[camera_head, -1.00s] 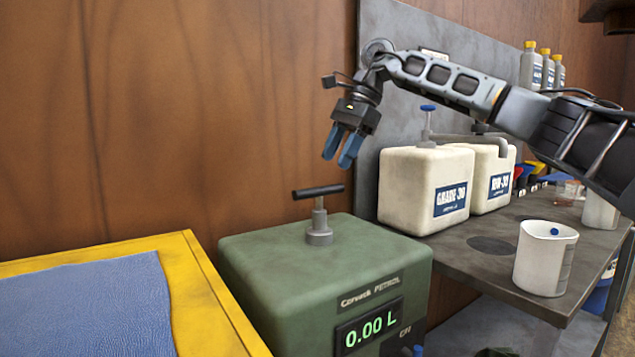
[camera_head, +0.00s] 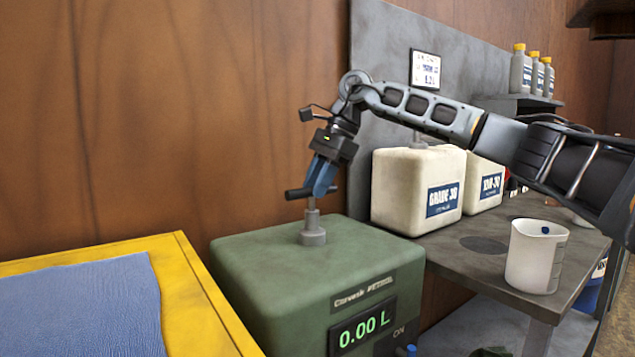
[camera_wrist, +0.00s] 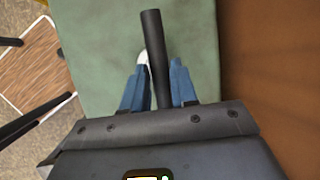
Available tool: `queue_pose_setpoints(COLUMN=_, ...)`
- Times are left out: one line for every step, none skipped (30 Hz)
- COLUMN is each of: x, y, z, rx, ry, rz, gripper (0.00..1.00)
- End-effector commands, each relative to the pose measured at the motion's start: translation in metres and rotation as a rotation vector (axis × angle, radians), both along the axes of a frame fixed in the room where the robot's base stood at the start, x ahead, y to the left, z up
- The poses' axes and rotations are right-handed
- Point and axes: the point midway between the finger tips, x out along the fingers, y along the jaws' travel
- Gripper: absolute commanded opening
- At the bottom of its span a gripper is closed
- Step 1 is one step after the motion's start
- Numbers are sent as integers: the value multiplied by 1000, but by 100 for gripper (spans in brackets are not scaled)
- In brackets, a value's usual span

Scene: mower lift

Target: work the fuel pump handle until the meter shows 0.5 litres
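The green petrol tank (camera_head: 255,255) stands in the lower middle of the head view. Its lit meter (camera_head: 364,327) reads 0.00 L. The pump handle (camera_head: 312,232) stands on top, a grey post with a dark crossbar. My gripper (camera_head: 322,188) is down at the crossbar, its blue fingers hiding part of it. In the wrist view, the dark crossbar (camera_wrist: 153,50) runs between the two blue fingers of my gripper (camera_wrist: 158,82). Small gaps show beside the bar, so the fingers look open around it, not pressed on it.
A yellow-framed bench (camera_head: 185,290) with a blue mat (camera_head: 80,305) is at the left. A grey workbench (camera_head: 460,262) at the right holds white oil containers (camera_head: 395,190) and a white jug (camera_head: 525,258). My forearm passes above them. The brown wall is behind the tank.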

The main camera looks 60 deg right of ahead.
Motion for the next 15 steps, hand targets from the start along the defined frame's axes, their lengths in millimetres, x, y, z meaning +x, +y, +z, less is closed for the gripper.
queue_pose_setpoints(x=0, y=0, z=0, rx=0, ry=0, rz=0, gripper=23)
queue_pose_setpoints(x=0, y=0, z=0, rx=0, ry=0, rz=0, gripper=20)
queue_pose_setpoints(x=0, y=0, z=0, rx=0, ry=0, rz=0, gripper=16)
queue_pose_setpoints(x=0, y=0, z=0, rx=0, ry=0, rz=0, gripper=13)
queue_pose_setpoints(x=0, y=0, z=0, rx=0, ry=0, rz=0, gripper=10)
queue_pose_setpoints(x=0, y=0, z=0, rx=0, ry=0, rz=0, gripper=6)
queue_pose_setpoints(x=0, y=0, z=0, rx=0, ry=0, rz=0, gripper=4)
queue_pose_setpoints(x=0, y=0, z=0, rx=0, ry=0, rz=0, gripper=1)
queue_pose_setpoints(x=0, y=0, z=0, rx=0, ry=0, rz=0, gripper=0)
queue_pose_setpoints(x=0, y=0, z=0, rx=0, ry=0, rz=0, gripper=0)
queue_pose_setpoints(x=0, y=0, z=0, rx=0, ry=0, rz=0, gripper=0)
queue_pose_setpoints(x=0, y=0, z=0, rx=0, ry=0, rz=0, gripper=0)
queue_pose_setpoints(x=0, y=0, z=0, rx=0, ry=0, rz=0, gripper=0)
queue_pose_setpoints(x=0, y=0, z=0, rx=0, ry=0, rz=0, gripper=0)
queue_pose_setpoints(x=0, y=0, z=0, rx=0, ry=0, rz=0, gripper=0)
